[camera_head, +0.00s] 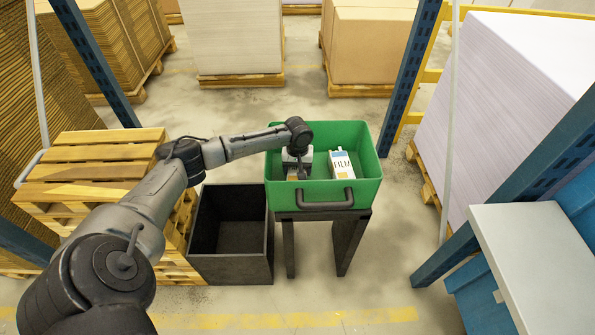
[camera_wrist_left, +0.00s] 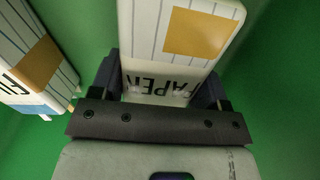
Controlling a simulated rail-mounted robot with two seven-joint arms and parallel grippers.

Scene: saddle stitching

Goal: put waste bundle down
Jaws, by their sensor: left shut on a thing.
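My left gripper (camera_head: 298,158) reaches down into the green bin (camera_head: 325,196) on its left side. In the left wrist view the gripper (camera_wrist_left: 162,88) is shut on a white bundle with the word PAPER and an orange patch (camera_wrist_left: 180,30). One finger is on each side of it. In the head view the gripper mostly hides this bundle. A second white bundle marked FILM (camera_head: 342,163) lies to its right in the bin, and it also shows at the left of the wrist view (camera_wrist_left: 35,65). I cannot tell whether the held bundle touches the bin floor. My right gripper is out of view.
The green bin stands on a dark stand (camera_head: 348,238). An empty black crate (camera_head: 232,262) is left of it, beside stacked wooden pallets (camera_head: 95,165). A grey tabletop (camera_head: 535,260) is at the right. Blue rack posts (camera_head: 408,80) stand behind right.

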